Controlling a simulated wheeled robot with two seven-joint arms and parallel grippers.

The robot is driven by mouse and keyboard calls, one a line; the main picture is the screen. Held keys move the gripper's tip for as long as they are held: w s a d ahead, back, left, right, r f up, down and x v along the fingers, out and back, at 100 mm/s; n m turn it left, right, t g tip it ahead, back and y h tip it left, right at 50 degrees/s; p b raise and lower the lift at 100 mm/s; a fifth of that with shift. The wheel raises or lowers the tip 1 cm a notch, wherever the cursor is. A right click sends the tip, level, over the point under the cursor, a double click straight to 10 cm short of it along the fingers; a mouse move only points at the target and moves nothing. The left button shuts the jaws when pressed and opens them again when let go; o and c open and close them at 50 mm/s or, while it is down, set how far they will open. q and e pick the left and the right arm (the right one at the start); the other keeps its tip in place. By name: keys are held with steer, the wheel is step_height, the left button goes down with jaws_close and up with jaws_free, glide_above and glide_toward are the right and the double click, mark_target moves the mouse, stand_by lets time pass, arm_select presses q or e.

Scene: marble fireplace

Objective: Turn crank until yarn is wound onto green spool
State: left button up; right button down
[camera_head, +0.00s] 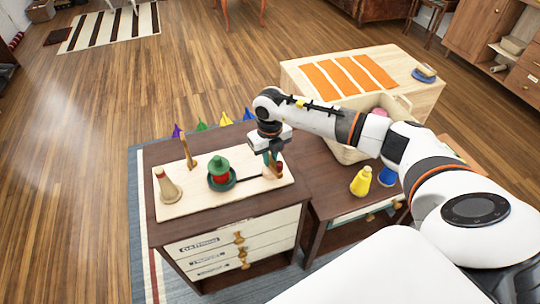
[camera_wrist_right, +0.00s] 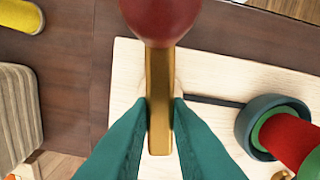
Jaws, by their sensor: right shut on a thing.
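The green spool (camera_head: 218,162) stands upright on a pale wooden board (camera_head: 206,192), with a red band around its middle, in a dark round dish. In the wrist view the spool's red part (camera_wrist_right: 292,138) and dark dish (camera_wrist_right: 248,122) show at the right edge. The crank (camera_wrist_right: 160,75) is a brass-coloured bar with a dark red knob (camera_wrist_right: 165,15). A dark rod runs from beside it to the dish. My right gripper (camera_head: 270,160) is at the board's right end, its teal fingers (camera_wrist_right: 160,103) shut on the crank bar. My left gripper is out of view.
A beige cone (camera_head: 167,186) and a wooden post (camera_head: 187,153) stand on the board's left part. Several coloured cones line the cabinet's back edge. A yellow bottle-shaped piece (camera_head: 361,181), a blue piece (camera_head: 387,176) and a basket (camera_head: 348,152) are to the right.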

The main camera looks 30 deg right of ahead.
mark_target(270, 158)
steer(key=shift+r+m, duration=0.1)
steer(key=shift+m, duration=1.4)
steer(key=shift+w, duration=0.1)
steer(key=c, duration=1.4)
jaws_free()
steer(key=shift+o, duration=0.2)
step_height(270, 158, up, 12)
steer(key=b, duration=0.1)
